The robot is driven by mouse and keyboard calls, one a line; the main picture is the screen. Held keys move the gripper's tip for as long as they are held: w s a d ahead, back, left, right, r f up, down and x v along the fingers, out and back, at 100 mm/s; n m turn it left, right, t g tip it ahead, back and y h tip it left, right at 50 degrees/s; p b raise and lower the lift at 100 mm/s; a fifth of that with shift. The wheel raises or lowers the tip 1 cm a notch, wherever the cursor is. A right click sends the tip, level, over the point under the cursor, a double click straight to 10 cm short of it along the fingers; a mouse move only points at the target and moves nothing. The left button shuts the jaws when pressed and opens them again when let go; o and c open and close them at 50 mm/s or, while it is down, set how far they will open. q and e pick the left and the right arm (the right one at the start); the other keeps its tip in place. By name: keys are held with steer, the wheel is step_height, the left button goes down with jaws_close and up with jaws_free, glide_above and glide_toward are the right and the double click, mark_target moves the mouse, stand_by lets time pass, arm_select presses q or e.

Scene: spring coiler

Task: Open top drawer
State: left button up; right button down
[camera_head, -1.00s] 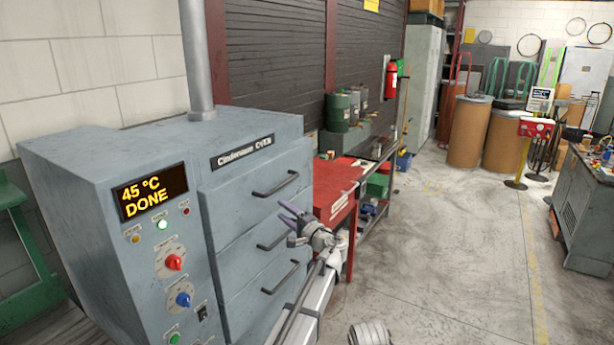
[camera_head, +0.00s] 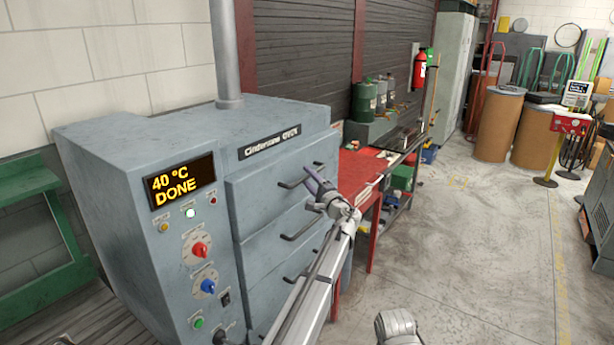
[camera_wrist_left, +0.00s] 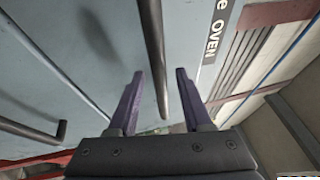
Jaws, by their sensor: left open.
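The grey-blue oven has a top drawer (camera_head: 262,192) whose front looks level with the drawers below it. Its dark bar handle (camera_head: 292,183) is partly hidden by my left gripper. My left gripper (camera_head: 312,180) is open, with its purple fingers at the right part of this handle. In the left wrist view, a dark handle bar (camera_wrist_left: 154,50) runs between the two open fingers (camera_wrist_left: 157,88), with a gap on each side. Whether the fingers touch it, I cannot tell.
Lower drawer handles (camera_head: 300,228) sit under the top one. The oven display (camera_head: 181,182) reads 40 °C DONE. A red workbench (camera_head: 358,172) stands close beyond the oven, right of my left gripper. The concrete floor (camera_head: 470,250) to the right is clear.

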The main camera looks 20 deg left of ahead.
arm_select(q)
steer(key=shift+w+a, duration=0.3)
steer(key=shift+a, duration=0.05)
steer(key=shift+c, duration=0.2)
jaws_close()
steer(key=shift+s, duration=0.1)
stand_by(0.9)
